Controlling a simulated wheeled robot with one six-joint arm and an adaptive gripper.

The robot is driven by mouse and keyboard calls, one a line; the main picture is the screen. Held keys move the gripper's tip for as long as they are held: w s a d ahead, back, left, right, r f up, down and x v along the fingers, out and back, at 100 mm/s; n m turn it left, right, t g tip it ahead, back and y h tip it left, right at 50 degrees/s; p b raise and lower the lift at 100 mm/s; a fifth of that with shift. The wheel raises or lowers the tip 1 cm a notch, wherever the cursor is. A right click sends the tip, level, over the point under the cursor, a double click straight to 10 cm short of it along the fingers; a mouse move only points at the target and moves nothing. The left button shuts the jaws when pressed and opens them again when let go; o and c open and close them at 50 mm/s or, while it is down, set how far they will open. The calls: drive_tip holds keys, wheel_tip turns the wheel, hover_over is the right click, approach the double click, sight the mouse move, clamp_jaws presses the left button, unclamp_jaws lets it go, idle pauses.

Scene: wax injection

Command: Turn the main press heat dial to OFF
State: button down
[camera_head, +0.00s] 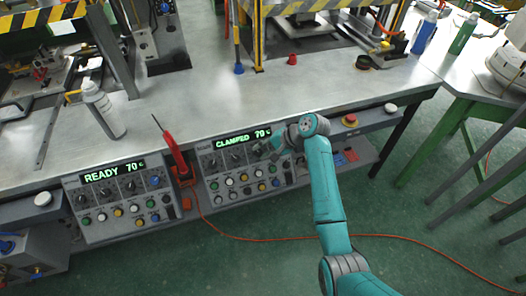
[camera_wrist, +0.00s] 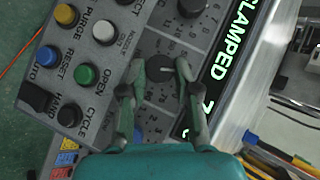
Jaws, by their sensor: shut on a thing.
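My gripper (camera_wrist: 160,70) is shut on a round black dial (camera_wrist: 159,64), with one finger on each side of it. A pale pointer line on the dial points toward the lit display. The display (camera_head: 243,138) on this right-hand panel reads CLAMPED 70 C. In the head view my gripper (camera_head: 274,149) is at the upper right of that panel and hides the held dial.
The left panel's display (camera_head: 113,172) reads READY 70 C. A red-handled tool (camera_head: 174,152) stands between the panels. Coloured buttons, including a blue one (camera_wrist: 85,75) and a green one (camera_wrist: 102,78), lie beside my fingers.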

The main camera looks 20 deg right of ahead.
drive_tip(key=n+g+h, duration=0.1)
drive_tip(key=n, duration=0.1)
drive_tip(key=n+g+h, duration=0.1)
drive_tip(key=n, duration=0.1)
drive_tip(key=shift+w+a+r+h, duration=0.15)
drive_tip(key=shift+a+h, duration=0.2)
drive_tip(key=shift+h, duration=0.05)
drive_tip(key=n+h, duration=0.2)
drive_tip(key=n+g, duration=0.1)
drive_tip(key=shift+a+n+h, duration=0.25)
drive_tip(key=shift+n+h, duration=0.05)
drive_tip(key=shift+h, duration=0.1)
drive_tip(key=n+h, duration=0.3)
drive_tip(key=shift+a, duration=0.3)
drive_tip(key=n+t+h, duration=0.1)
drive_tip(key=n+h, duration=0.2)
drive_tip(key=n, duration=0.1)
drive_tip(key=shift+a, duration=0.2)
drive_tip(key=shift+n+h, duration=0.3)
drive_tip(key=c, duration=0.8)
unclamp_jaws()
drive_tip(key=shift+c, duration=0.2)
